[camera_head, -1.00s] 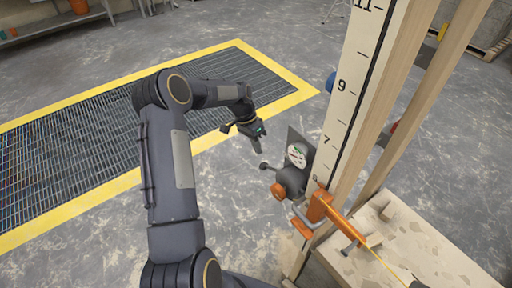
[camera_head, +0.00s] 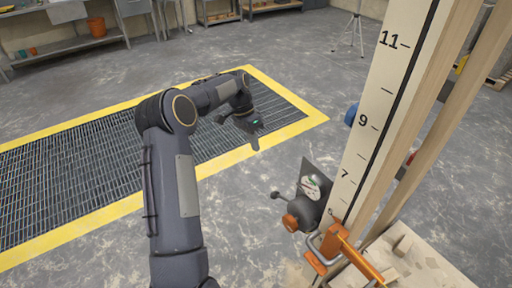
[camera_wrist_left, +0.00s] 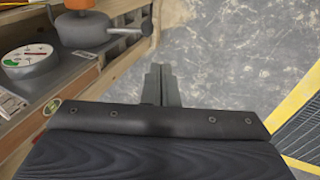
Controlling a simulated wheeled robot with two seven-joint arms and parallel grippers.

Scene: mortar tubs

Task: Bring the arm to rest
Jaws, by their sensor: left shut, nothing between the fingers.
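My left arm (camera_head: 172,170) comes in from the left in the head view, bent at the elbow. My left gripper (camera_head: 255,142) hangs above the floor at the right part of the yellow-edged grate. It is shut and empty, and its closed fingers also show in the left wrist view (camera_wrist_left: 160,85). The gripper is left of the valve with the dial gauge (camera_head: 308,190) and apart from it. My right gripper is not in view.
A wooden post with a number scale (camera_head: 385,110) stands at the right, with an orange clamp (camera_head: 340,250) low on it. The floor grate (camera_head: 60,180) lies at the left. Shelves (camera_head: 70,45) and a tripod (camera_head: 355,30) stand at the back. Grey floor between is clear.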

